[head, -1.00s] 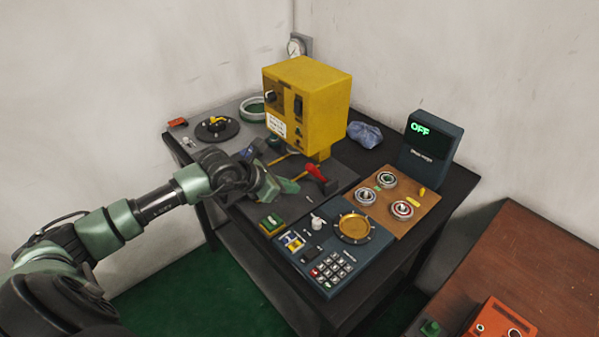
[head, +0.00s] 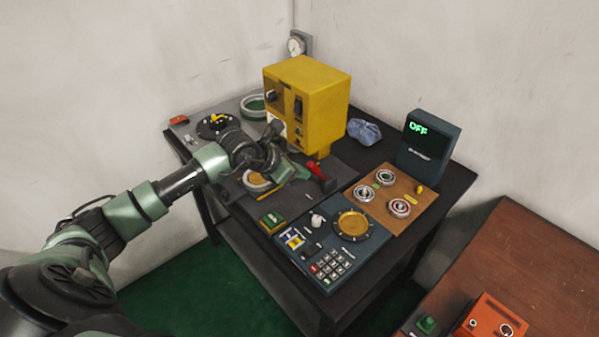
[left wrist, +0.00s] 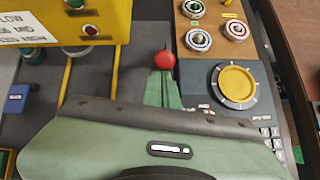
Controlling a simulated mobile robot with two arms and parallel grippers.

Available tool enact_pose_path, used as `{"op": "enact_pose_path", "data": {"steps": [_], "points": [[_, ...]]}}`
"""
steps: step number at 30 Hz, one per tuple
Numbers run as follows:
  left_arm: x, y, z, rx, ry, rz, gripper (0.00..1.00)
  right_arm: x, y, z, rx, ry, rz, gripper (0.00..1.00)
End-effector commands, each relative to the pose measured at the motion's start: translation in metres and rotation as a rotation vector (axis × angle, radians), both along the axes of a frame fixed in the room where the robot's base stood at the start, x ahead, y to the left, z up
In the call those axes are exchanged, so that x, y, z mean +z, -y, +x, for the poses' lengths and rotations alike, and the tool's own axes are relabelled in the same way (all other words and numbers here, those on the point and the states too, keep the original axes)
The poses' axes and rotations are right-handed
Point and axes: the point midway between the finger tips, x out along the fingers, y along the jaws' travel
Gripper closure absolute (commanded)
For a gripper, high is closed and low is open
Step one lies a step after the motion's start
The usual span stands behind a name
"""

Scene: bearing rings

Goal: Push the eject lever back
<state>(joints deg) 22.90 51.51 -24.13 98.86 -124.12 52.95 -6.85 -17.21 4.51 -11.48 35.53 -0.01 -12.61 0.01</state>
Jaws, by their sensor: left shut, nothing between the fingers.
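The red-handled lever (head: 316,170) stands on the dark plate in front of the yellow machine (head: 322,95). I take it to be the eject lever. Its round red knob (left wrist: 165,61) also shows in the left wrist view, just beyond my fingertips. My left gripper (head: 303,173) is shut and empty, with its green fingers close beside the lever on its left. In the left wrist view the closed fingers (left wrist: 163,88) point at the knob. I cannot tell whether they touch it. My right gripper is in neither view.
A blue keypad panel (head: 318,258) with a gold dial lies in front. A brown board (head: 405,220) with several bearing rings is to the right, below an OFF display (head: 430,145). A blue crumpled cloth (head: 364,132) lies behind. A green button box (head: 271,222) sits near the front edge.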

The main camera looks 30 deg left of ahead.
Motion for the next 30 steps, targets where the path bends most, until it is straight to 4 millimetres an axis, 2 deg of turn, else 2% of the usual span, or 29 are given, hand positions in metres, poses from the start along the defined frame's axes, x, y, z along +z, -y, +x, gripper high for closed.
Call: {"op": "enact_pose_path", "data": {"steps": [8, 15, 20, 30], "points": [[0.017, 0.004, 0.012, 0.001, -0.082, 0.028, 1.00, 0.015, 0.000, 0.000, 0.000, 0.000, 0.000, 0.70], [0.030, 0.011, 0.030, 0.000, -0.236, 0.082, 1.00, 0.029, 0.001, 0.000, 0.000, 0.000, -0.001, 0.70], [0.033, 0.015, 0.040, -0.001, -0.334, 0.118, 1.00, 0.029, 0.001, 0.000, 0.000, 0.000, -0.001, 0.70], [0.035, 0.019, 0.053, -0.001, -0.335, 0.116, 1.00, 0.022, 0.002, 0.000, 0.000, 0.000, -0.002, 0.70]]}}
